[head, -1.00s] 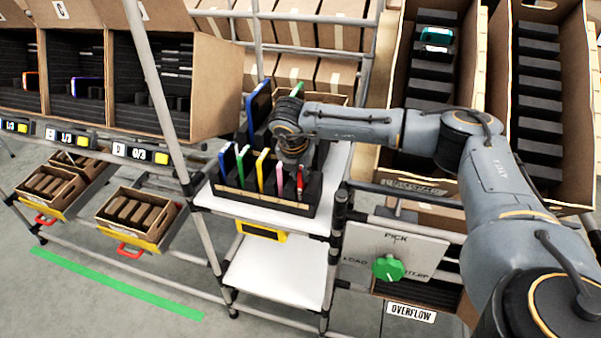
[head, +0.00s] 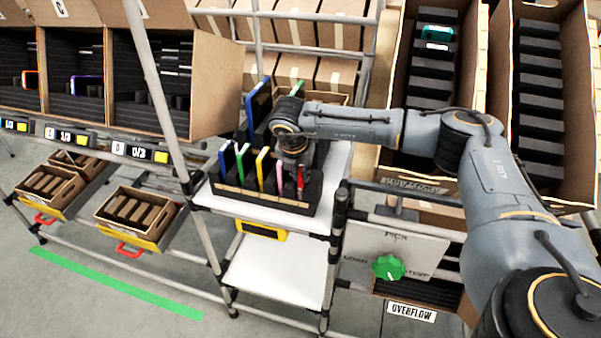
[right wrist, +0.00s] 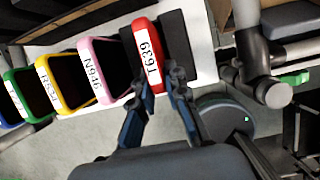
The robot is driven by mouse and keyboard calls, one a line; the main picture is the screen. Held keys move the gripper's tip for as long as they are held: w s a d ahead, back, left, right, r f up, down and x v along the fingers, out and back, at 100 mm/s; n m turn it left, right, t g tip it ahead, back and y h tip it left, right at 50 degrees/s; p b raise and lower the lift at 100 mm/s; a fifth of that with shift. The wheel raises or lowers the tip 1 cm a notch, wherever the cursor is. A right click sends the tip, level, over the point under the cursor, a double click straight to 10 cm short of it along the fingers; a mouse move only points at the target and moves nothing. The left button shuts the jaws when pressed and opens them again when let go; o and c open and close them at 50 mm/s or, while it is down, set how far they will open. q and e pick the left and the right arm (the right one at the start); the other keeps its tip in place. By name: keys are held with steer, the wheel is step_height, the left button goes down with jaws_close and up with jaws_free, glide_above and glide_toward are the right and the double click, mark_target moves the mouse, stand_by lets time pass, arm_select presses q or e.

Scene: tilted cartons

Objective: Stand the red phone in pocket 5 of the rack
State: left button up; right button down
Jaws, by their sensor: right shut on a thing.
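The red phone (head: 300,182) stands upright at the right end of the front row of the dark rack (head: 262,203). In the right wrist view the red phone (right wrist: 148,50) shows a white label reading T639. My right gripper (head: 296,165) is above it and shut on it. In the wrist view the fingers of the right gripper (right wrist: 154,84) lie on either side of the phone. Blue, green, yellow and pink phones stand to its left in the same row. The phone's lower end is hidden in the rack. My left gripper is not in view.
The pink phone (right wrist: 104,62) stands close beside the red one. A taller blue item (head: 257,106) stands behind the front row. The rack sits on a white shelf (head: 320,215). Big cartons with dark dividers (head: 432,75) stand at the right.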

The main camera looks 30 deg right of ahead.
stand_by(0.3)
steer(key=c, duration=1.3)
jaws_free()
steer(key=v, duration=1.2)
steer(key=shift+r, duration=0.1)
step_height(320, 180, up, 7)
steer(key=p, duration=0.3)
